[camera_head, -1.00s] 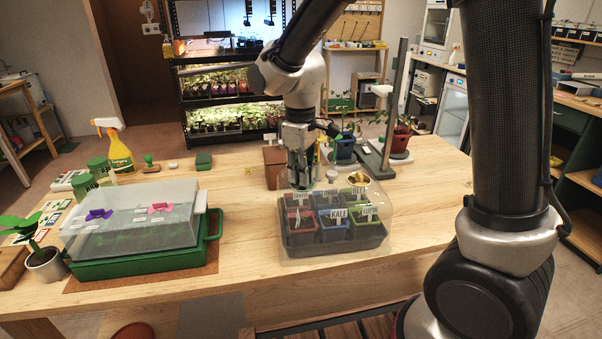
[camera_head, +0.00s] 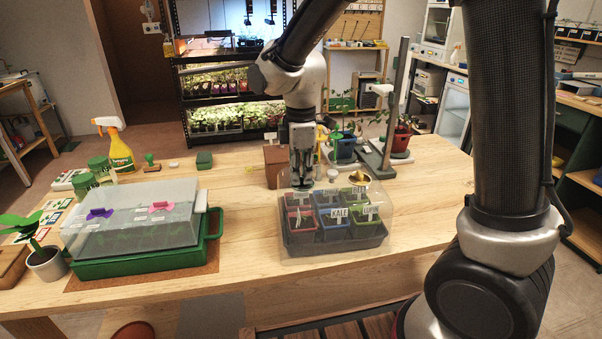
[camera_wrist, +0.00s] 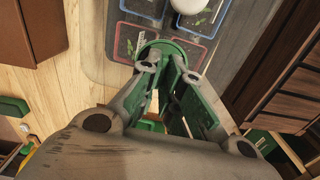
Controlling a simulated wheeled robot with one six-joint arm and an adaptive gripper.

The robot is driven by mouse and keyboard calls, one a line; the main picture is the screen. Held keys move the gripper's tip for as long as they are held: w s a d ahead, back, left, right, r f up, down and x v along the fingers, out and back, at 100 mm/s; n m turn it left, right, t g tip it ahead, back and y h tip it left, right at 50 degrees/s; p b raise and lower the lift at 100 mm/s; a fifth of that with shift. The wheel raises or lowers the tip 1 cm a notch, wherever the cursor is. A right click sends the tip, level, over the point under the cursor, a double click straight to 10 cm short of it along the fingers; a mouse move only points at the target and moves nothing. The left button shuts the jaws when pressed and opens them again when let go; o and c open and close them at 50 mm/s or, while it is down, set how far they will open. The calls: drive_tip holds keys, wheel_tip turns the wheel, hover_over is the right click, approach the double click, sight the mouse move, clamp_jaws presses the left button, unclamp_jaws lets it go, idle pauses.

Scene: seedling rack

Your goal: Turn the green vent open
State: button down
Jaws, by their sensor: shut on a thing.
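The green vent (camera_wrist: 160,47) is a small round piece near the top middle of the wrist view. My gripper (camera_wrist: 172,64) is shut on it, its fingertips on either side and covering part of it. In the head view my gripper (camera_head: 302,178) points straight down at the back left of a clear domed lid (camera_head: 375,220). The vent is mostly hidden there by the fingers, so its turned angle is unclear. The lid covers a dark tray of red, blue and green pots with name labels.
A green tray (camera_head: 150,262) with a clear lid bearing purple and pink vents stands at left.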

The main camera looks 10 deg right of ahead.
sight(301, 178)
idle(0.4)
drive_tip(key=c, duration=1.6)
unclamp_jaws()
drive_tip(key=shift+r, duration=0.1)
wheel_tip(301, 178, up, 12)
